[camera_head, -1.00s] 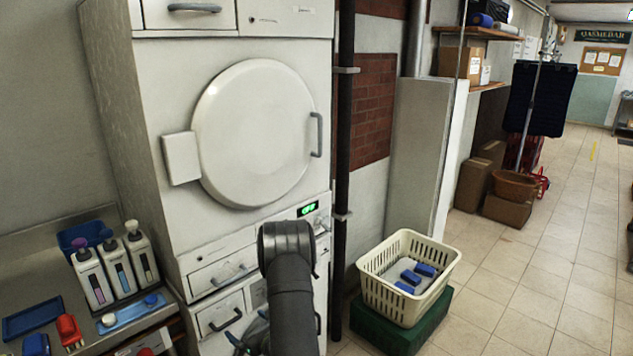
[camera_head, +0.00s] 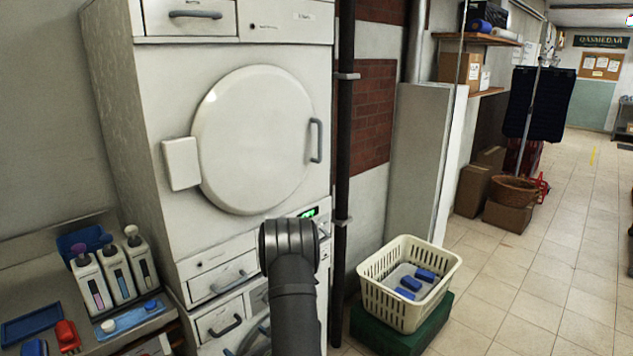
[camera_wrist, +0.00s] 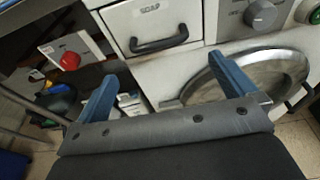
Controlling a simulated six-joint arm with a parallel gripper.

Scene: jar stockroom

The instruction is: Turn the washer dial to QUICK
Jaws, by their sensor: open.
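The washer's round grey dial (camera_wrist: 261,15) shows at the top of the wrist view on a light panel with small, unreadable markings. I cannot make out which setting it points to. My gripper (camera_wrist: 164,76) is open and empty, with its two blue fingers spread wide below the dial and apart from it. The washer's round door (camera_wrist: 240,75) with a metal rim lies behind the right finger. A drawer marked SOAP (camera_wrist: 152,28) is left of the dial. In the head view my arm hides the dial and my gripper is mostly hidden.
A green button (camera_wrist: 311,12) is right of the dial. A lit green display (camera_head: 309,212) is on the machine above.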

